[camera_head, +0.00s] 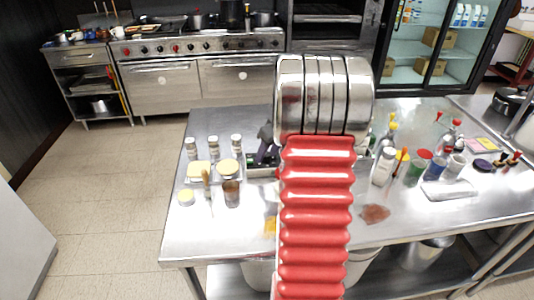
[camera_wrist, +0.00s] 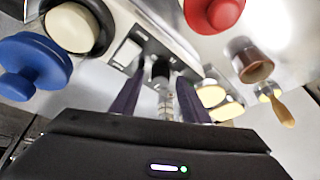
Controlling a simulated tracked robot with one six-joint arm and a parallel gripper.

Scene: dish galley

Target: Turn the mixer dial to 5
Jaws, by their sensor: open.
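My gripper (camera_wrist: 161,76) is open in the wrist view, its two dark purple fingers apart. Between them stands a small dark round-topped part (camera_wrist: 160,70) with a metallic part below it; contact cannot be told. I cannot tell which is the mixer dial, and no numbers are readable. In the head view my arm hides most of the device (camera_head: 262,172); a dark purple part of my gripper (camera_head: 265,146) shows beside it.
Left on the steel table (camera_head: 180,235) are several small jars (camera_head: 213,147), cream-topped items (camera_head: 228,168), a brown cup (camera_head: 231,194) and a brush (camera_head: 207,188). Bottles (camera_head: 383,166) and other items crowd the right. The table's front left is clear.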

